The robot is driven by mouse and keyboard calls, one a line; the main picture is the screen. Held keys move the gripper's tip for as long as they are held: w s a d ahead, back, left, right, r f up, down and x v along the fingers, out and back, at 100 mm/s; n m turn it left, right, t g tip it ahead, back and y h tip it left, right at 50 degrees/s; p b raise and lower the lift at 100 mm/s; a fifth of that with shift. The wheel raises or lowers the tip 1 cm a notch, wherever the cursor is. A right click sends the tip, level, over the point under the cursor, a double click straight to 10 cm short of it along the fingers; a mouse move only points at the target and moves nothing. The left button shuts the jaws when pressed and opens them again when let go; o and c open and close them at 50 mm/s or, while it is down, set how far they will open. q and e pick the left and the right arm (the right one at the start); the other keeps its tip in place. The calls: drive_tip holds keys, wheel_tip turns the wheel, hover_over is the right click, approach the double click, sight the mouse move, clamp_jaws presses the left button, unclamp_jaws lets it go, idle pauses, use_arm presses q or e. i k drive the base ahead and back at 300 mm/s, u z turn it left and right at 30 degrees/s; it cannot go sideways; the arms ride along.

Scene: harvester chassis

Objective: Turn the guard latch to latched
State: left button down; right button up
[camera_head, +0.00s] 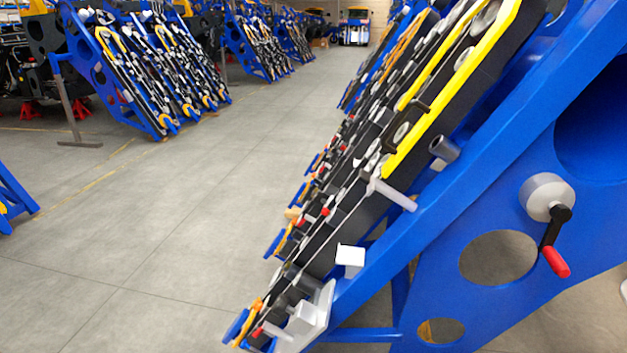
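A latch, which looks like the guard latch, is on the blue side plate of the chassis at the right in the head view. It has a round silver hub (546,195), a black crank arm (551,232) and a red grip (556,262). The arm hangs down from the hub and the red grip points to the lower right. I see no label or mark that tells which position is latched. Neither of my grippers shows in this view.
The blue side plate (470,250) has large round holes near the latch. A slanted harvester head with yellow strips (455,85) and a protruding grey rod (395,195) runs along it. Grey floor (190,220) lies open to the left. More blue machines (140,75) stand behind.

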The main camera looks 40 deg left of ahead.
sight(364, 176)
drive_tip(key=z, duration=1)
drive_tip(key=k, duration=0.8)
drive_tip(key=u, duration=0.7)
drive_tip(key=i, duration=0.5)
drive_tip(key=z, duration=0.05)
